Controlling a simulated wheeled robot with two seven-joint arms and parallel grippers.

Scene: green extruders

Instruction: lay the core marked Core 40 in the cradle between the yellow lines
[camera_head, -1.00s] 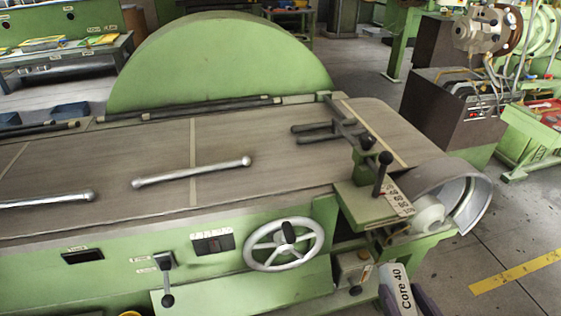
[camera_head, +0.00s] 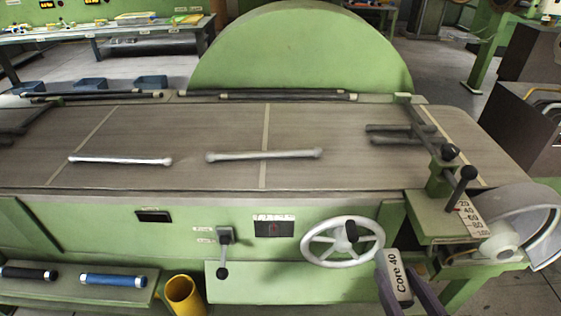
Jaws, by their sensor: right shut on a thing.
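My right gripper (camera_head: 408,291) comes in at the lower right edge, its dark fingers shut on the core marked Core 40 (camera_head: 398,272). The core's pale labelled face shows between the fingers; the rest is hidden or out of frame. It is held in front of the green machine, just right of and below the handwheel. Pale yellowish lines cross the machine's brown top (camera_head: 340,150) at left, middle and right. I cannot tell which part is the cradle. My left gripper is not in view.
Two silver bars (camera_head: 120,160) (camera_head: 265,154) lie on the top. A white handwheel (camera_head: 342,241) and black levers project at the right. A low front shelf at left holds a black roll (camera_head: 28,273) and a blue roll (camera_head: 113,280), beside a yellow bin (camera_head: 183,295).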

